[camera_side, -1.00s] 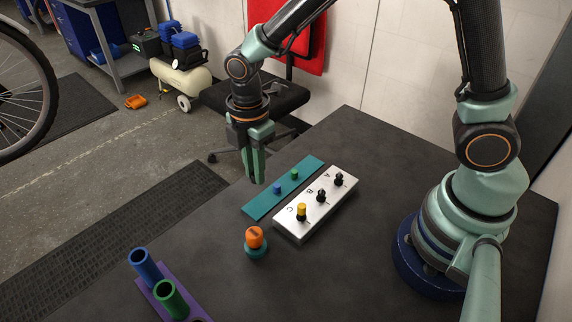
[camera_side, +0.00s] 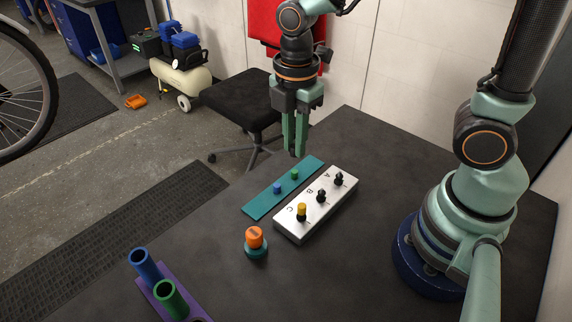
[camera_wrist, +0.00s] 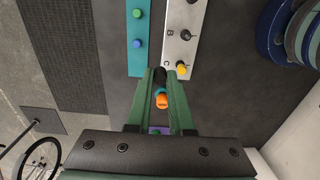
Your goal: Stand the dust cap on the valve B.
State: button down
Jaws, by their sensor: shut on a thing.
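My gripper (camera_side: 294,155) is above the table near the back of the teal strip, up and left of the valve block in the side view. Its fingers are shut on a small dark thing (camera_wrist: 159,76), seen between the fingertips in the wrist view; I take it for the dust cap, though its shape is mostly hidden. Valve B (camera_side: 321,196) is the middle black stem on the white block (camera_side: 288,228); it also shows in the wrist view (camera_wrist: 186,35). Valve A (camera_side: 339,180) is black too. Valve C (camera_side: 302,212) carries a yellow cap.
The teal strip (camera_side: 262,207) holds a blue piece (camera_side: 277,188) and a green piece (camera_side: 295,174). An orange-topped piece (camera_side: 254,238) on a teal base stands in front. Blue (camera_side: 146,266) and green (camera_side: 170,299) tubes stand front left. The table's middle is clear.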

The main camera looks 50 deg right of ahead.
send_over(322, 189)
notch_tip(322, 189, down, 4)
jog(key=shift+f, duration=2.05)
jog(key=shift+f, duration=0.95)
jog(key=c, duration=0.7)
grip_release()
